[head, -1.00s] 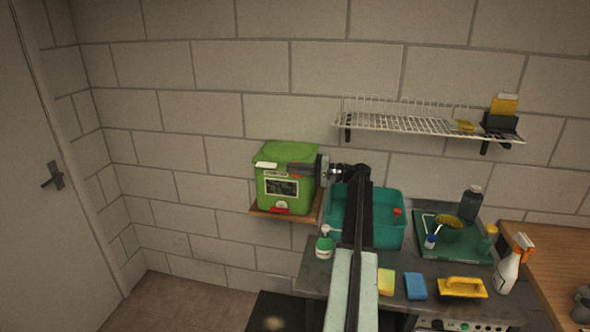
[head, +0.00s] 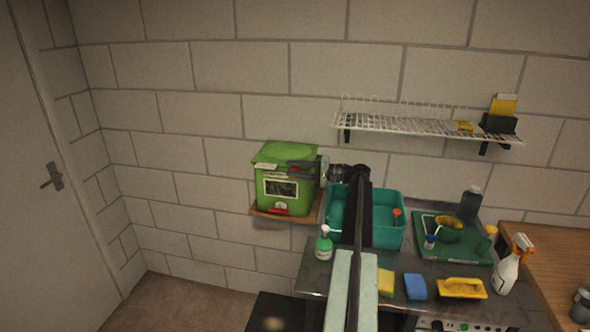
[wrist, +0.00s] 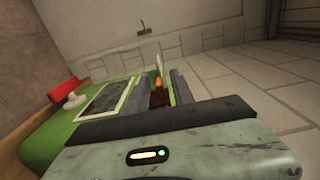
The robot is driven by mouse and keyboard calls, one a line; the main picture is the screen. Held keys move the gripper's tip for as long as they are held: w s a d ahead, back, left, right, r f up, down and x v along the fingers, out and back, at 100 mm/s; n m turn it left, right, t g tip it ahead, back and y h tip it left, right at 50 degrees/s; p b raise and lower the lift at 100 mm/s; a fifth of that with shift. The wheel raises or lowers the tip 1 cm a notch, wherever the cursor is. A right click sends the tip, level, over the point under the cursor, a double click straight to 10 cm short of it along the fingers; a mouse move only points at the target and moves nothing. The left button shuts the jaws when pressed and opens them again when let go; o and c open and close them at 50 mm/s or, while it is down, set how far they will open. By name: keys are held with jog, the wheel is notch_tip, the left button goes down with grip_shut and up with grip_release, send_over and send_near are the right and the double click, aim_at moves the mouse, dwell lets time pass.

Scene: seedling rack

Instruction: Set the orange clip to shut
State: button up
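A green box (head: 285,182) with a lid and a dark framed label stands on a small wooden wall shelf. A small orange piece (wrist: 158,84), which looks like the orange clip, shows at the box's lid edge in the wrist view. My gripper (head: 296,168) is at the upper right front of the box, covering that part in the head view. In the wrist view a grey finger (wrist: 181,88) stands close beside the orange piece. Contact and the finger gap are unclear. The clip's position is mostly hidden.
A red part (head: 279,211) with a pale knob is low on the box front. Right of the box stand a teal basin (head: 388,236) and a green soap bottle (head: 324,246). A wire rack (head: 420,124) hangs above. Bare wall is left of the box.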

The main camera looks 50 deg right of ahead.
jog(key=v, duration=0.7)
jog(key=shift+s+d, duration=0.2)
jog(key=shift+s, duration=0.15)
